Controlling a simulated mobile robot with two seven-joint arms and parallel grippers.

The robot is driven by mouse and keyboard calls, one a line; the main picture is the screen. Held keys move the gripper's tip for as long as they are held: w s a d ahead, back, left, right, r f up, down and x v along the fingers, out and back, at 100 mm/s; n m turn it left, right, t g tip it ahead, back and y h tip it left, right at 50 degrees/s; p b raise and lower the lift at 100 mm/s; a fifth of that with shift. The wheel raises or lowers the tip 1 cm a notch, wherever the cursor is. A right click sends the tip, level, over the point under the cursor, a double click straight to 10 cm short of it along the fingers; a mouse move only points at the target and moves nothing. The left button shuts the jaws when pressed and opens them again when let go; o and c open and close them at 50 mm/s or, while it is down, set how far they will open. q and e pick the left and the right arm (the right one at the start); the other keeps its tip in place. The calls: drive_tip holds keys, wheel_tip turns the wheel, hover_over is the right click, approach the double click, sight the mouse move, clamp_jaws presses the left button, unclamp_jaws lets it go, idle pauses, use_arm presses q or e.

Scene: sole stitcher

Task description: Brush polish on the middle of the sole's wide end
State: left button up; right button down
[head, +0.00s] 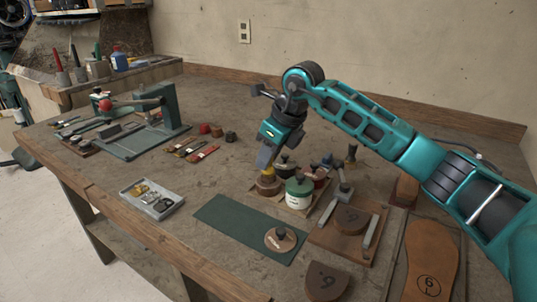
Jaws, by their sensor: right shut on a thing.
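A brown leather sole (432,250) marked with a circled 6 lies at the lower right, its near end cut off by the picture edge. My right gripper (266,160) is over the group of jars, well to the left of the sole. It points down and is shut on a small yellowish piece above a round brown pot (268,186); the held part is mostly hidden. A white labelled jar (299,193) with a dark knobbed top stands just right of it, with a red jar (319,177) behind. My left gripper is not in view.
A green mat (235,221) with a round knobbed disc (280,239) lies in front of the jars. A wooden board with a clamped block (352,218) stands between jars and sole. A grey tray (152,199) and a green lever press (150,135) are at left.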

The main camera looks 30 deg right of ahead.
drive_tip(key=shift+r+p, duration=2.3)
drive_tip(key=shift+r, duration=1.05)
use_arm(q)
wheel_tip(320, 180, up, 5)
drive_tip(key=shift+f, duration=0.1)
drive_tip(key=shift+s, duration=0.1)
use_arm(e)
drive_tip(key=shift+f, duration=0.1)
